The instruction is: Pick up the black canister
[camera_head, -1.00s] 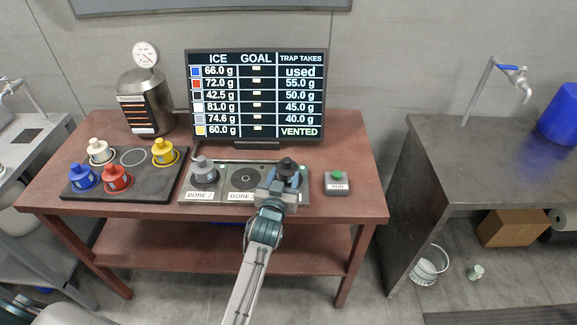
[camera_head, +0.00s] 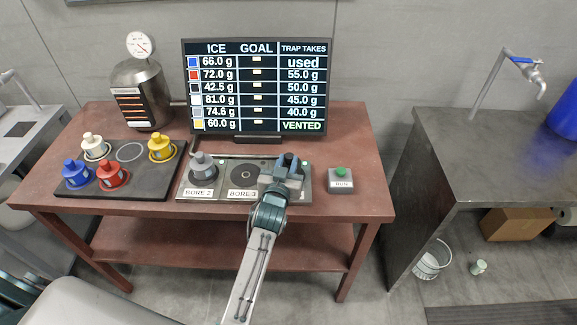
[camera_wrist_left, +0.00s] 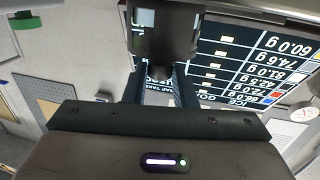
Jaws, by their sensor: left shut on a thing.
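My left gripper (camera_head: 286,168) is over the right end of the bore plate (camera_head: 243,197). In the left wrist view the black canister (camera_wrist_left: 165,32) sits between its two fingers (camera_wrist_left: 160,90), which are shut on it. In the head view the gripper mostly hides the canister, and I cannot tell there how far it is above the plate. My right gripper is not in view.
A grey canister (camera_head: 203,168) stands at BORE 2, and BORE 3 (camera_head: 244,174) is empty. White, yellow, blue and red canisters stand on a black tray (camera_head: 130,182). A green RUN button (camera_head: 341,171) is to the right, and a screen (camera_head: 256,88) stands behind.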

